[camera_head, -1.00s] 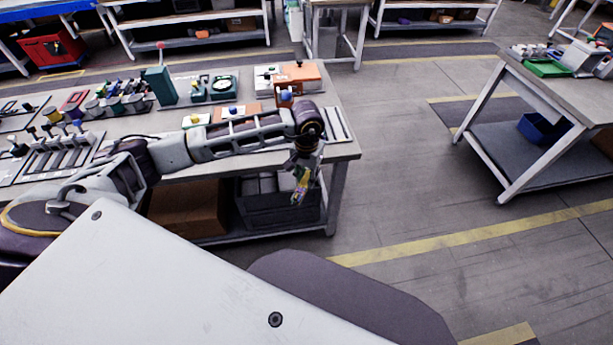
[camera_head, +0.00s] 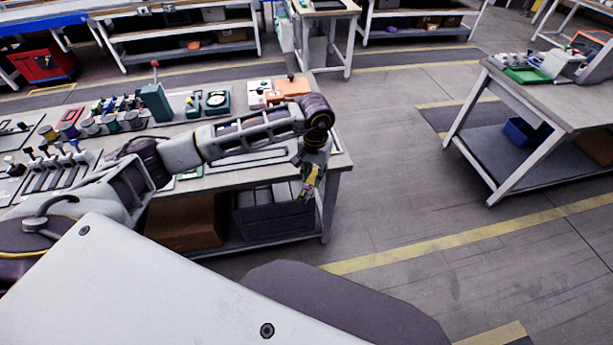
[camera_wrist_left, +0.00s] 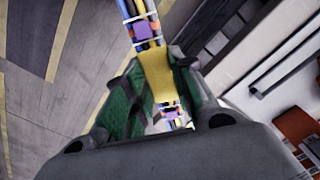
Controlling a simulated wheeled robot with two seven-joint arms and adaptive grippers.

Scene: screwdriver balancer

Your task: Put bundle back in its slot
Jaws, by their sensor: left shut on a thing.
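The bundle is a set of blue, orange and white strands with a yellow sleeve and purple bands. In the left wrist view the bundle (camera_wrist_left: 155,75) runs between the green-padded fingers of my left gripper (camera_wrist_left: 160,95), which is shut on the yellow part. In the head view the left gripper (camera_head: 309,183) points down beside the front edge of the workbench (camera_head: 215,178), near its right end. The bundle (camera_head: 312,188) shows there only as a small yellow patch. I cannot tell which place on the bench is its slot. My right gripper is not in view.
The bench top holds a teal block (camera_head: 157,103), several dark-handled tools (camera_head: 60,155) and coloured parts. A grey crate (camera_head: 270,213) and a brown box (camera_head: 185,224) sit on its lower shelf. Open floor lies to the right, before another table (camera_head: 560,95).

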